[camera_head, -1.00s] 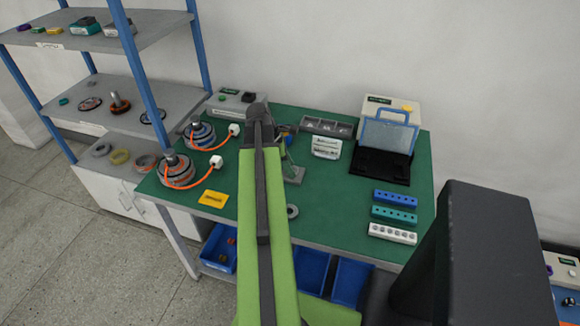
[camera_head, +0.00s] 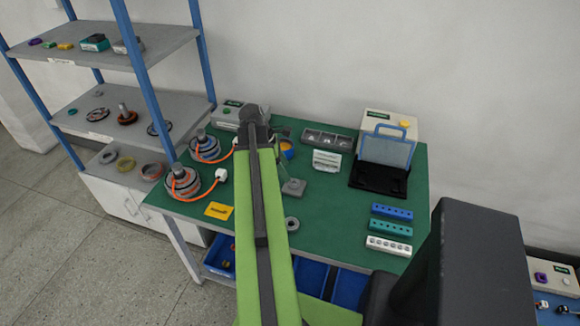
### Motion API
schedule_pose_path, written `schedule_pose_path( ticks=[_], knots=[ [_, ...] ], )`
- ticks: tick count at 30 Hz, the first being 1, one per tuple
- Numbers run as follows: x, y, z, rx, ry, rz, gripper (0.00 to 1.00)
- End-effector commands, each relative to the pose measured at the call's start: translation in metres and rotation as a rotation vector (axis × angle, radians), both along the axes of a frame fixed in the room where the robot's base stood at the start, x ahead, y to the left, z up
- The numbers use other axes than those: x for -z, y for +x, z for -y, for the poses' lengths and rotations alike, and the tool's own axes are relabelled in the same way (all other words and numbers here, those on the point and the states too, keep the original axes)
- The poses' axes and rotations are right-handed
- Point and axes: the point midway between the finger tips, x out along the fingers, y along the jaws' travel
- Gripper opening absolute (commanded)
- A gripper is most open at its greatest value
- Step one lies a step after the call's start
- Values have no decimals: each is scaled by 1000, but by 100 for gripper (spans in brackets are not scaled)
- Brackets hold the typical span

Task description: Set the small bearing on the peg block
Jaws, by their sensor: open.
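A small grey ring (camera_head: 292,223), which looks like the small bearing, lies flat on the green table top (camera_head: 330,225), just right of my arm. Behind it stands a grey square block (camera_head: 293,187) with a thin post rising from it; it may be the peg block, but it is too small to be sure. My green and black arm reaches up the middle of the camera_head view and covers part of the table. My gripper cannot be made out; the arm appears to hide it.
Blue, teal and white hole blocks (camera_head: 388,246) line the right side. A black case (camera_head: 380,177) and a grey tray (camera_head: 326,140) stand behind. Two motors (camera_head: 183,183) with orange cables and a yellow card (camera_head: 218,210) are left. A shelf (camera_head: 130,50) flanks the table.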

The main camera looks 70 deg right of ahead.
Motion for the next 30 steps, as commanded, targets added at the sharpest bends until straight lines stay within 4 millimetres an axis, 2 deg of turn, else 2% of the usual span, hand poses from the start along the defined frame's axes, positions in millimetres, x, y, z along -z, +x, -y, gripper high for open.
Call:
schedule_pose_path(
  ticks=[1,6,17,20,23,25,26,27,29,30],
  knots=[
    [-24,5,-2,-1,0,0,58],
    [-48,15,-7,-1,1,-1,58],
    [-48,18,-9,0,1,0,58],
    [-47,32,-17,3,-6,12,58],
    [-44,81,-50,21,-26,61,58],
    [-42,132,-92,51,-42,117,58],
    [-40,157,-116,67,-47,146,58],
    [-39,189,-151,92,-50,184,58],
    [-36,230,-207,135,-45,239,58],
    [-35,253,-246,165,-37,270,58]
  ],
)
